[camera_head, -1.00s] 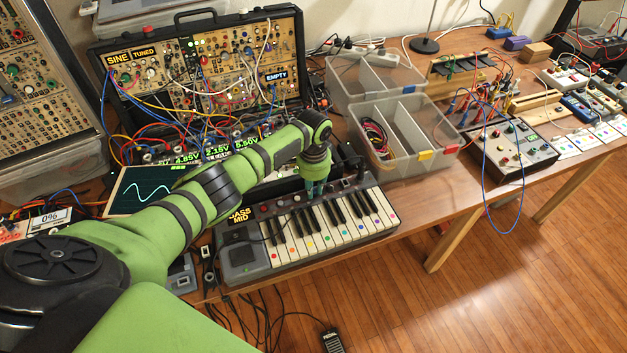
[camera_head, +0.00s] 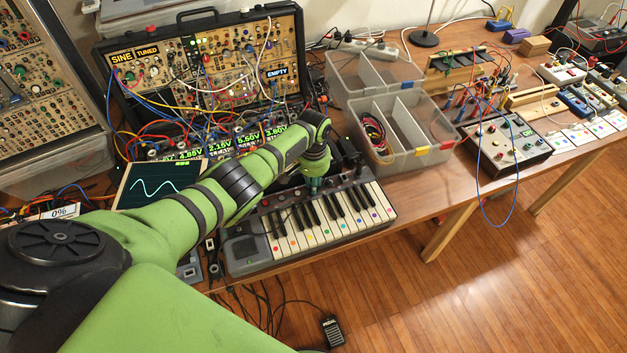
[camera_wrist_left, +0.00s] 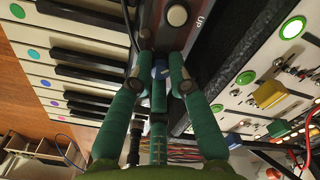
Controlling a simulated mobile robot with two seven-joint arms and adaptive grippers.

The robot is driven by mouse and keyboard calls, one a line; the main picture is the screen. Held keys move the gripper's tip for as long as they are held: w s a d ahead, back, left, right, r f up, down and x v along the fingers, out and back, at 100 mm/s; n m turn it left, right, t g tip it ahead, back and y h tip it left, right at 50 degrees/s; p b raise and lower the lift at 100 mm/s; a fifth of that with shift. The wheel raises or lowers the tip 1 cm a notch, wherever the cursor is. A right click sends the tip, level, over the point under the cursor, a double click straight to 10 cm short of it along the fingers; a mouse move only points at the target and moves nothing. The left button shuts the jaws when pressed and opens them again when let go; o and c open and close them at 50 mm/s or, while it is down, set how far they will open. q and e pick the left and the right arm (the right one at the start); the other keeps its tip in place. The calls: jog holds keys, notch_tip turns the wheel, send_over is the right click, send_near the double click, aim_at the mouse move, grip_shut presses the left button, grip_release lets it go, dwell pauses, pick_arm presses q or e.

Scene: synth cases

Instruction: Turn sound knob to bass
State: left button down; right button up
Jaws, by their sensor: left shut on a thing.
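The keyboard (camera_head: 336,220) lies on the bench, with white keys, coloured dots and a dark control panel behind the keys. My left gripper (camera_head: 315,187) reaches down to this panel from behind the keys. In the left wrist view its teal fingers (camera_wrist_left: 158,78) close around a small knob with a blue top (camera_wrist_left: 160,66), which they partly cover. The knob is hidden in the head view. Its pointer and setting cannot be read, and no sound label shows now. My right gripper is not in view.
A round knob (camera_wrist_left: 177,15) sits close by on the panel. Clear divided bins (camera_head: 412,158) stand behind right of the keyboard. The cabled synth case (camera_head: 205,75) stands behind the arm. Loose cables hang below the bench edge.

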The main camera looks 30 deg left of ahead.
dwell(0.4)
pick_arm(q)
jog(key=c, duration=1.4)
grip_release()
jog(key=shift+c, duration=0.2)
notch_tip(320, 180, up, 12)
